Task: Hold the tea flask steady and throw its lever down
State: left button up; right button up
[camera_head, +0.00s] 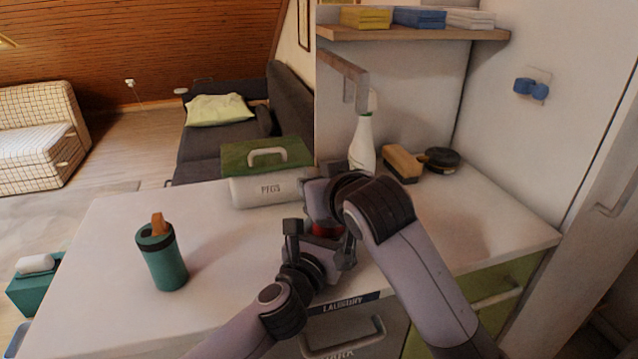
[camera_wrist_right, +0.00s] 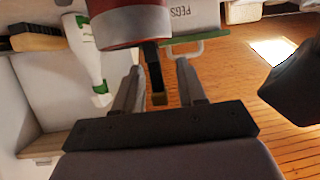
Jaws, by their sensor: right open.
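A red flask (camera_head: 325,231) stands near the counter's front edge, mostly hidden by my grippers in the head view. In the right wrist view the flask (camera_wrist_right: 130,22) shows a grey band, and a black lever (camera_wrist_right: 152,58) with a brownish tip extends from it. My right gripper (camera_wrist_right: 158,75) is open, with the lever between its fingers; I cannot tell whether they touch it. My left gripper (camera_head: 320,247) is at the flask, its fingers on either side; its grip is hidden. A teal flask (camera_head: 165,262) with a brown top piece stands apart at the left.
A spray bottle (camera_head: 362,145), a brush (camera_head: 402,162) and a dark round tin (camera_head: 442,158) stand at the back right. The counter (camera_head: 110,235) is clear around the teal flask.

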grip_shut()
jog(key=shift+d, duration=0.1)
jog(key=shift+w+d+m+g+y, duration=0.15)
jog(key=shift+d+m+g+y, duration=0.15)
jog(key=shift+m+y, duration=0.6)
jog(key=shift+w+d+f+m+g+y, duration=0.15)
jog(key=shift+d+m+y, duration=0.2)
jog(key=shift+m, duration=0.5)
jog(key=shift+w+d+f+m+g+y, duration=0.15)
jog(key=shift+m+y, duration=0.3)
jog(key=shift+m, duration=0.4)
jog(key=shift+s, duration=0.1)
grip_release()
